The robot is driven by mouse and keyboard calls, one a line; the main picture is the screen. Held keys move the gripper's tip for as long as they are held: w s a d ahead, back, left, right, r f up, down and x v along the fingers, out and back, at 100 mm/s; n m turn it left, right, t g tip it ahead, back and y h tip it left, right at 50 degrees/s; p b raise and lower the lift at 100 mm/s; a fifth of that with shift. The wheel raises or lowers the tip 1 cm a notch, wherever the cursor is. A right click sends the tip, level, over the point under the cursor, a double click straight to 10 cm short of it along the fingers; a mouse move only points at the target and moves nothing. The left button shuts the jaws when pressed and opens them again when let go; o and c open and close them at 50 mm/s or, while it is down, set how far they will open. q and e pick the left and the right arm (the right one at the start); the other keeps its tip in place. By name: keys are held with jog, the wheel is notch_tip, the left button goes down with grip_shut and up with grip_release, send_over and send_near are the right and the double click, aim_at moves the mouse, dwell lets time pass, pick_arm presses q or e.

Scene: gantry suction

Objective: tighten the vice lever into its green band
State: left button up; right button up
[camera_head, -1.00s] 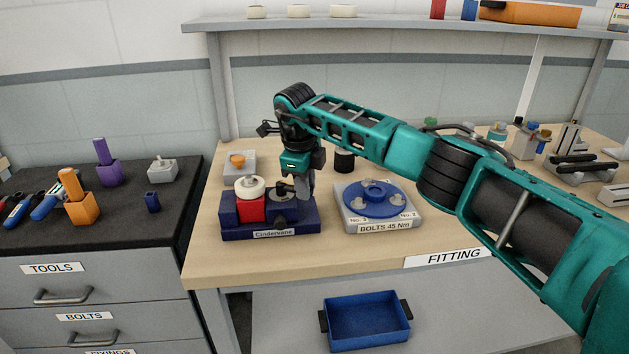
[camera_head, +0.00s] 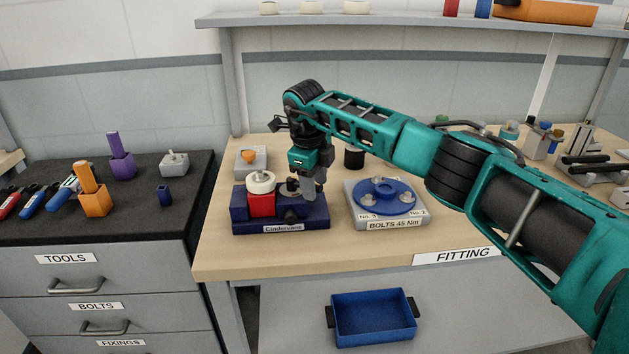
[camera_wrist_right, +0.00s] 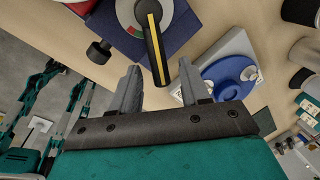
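The vice (camera_head: 245,213) is a dark blue block on a base labelled Cindervane, with a red block and a white round piece on it. Its lever (camera_wrist_right: 153,42) is black with a yellow stripe and shows in the right wrist view on a pale round dial (camera_wrist_right: 127,14) with green and red patches at its left. My right gripper (camera_wrist_right: 159,66) is open, one finger on each side of the lever's free end, with gaps visible. In the head view my right gripper (camera_head: 314,186) hangs at the vice's right end and largely hides the lever. My left gripper is out of view.
A grey fixture with a blue disc, labelled BOLTS 45 Nm (camera_head: 397,224), stands close to the right of the vice. A black cylinder (camera_head: 354,158) stands behind. A grey block with an orange piece (camera_head: 250,157) is behind left. The bench front (camera_head: 350,252) is clear.

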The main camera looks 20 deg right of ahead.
notch_tip(320, 180, up, 13)
jog(key=s+a, duration=0.1)
jog(key=a, duration=0.1)
jog(key=shift+s+f, duration=0.2)
jog(key=shift+s, duration=0.1)
dwell(0.3)
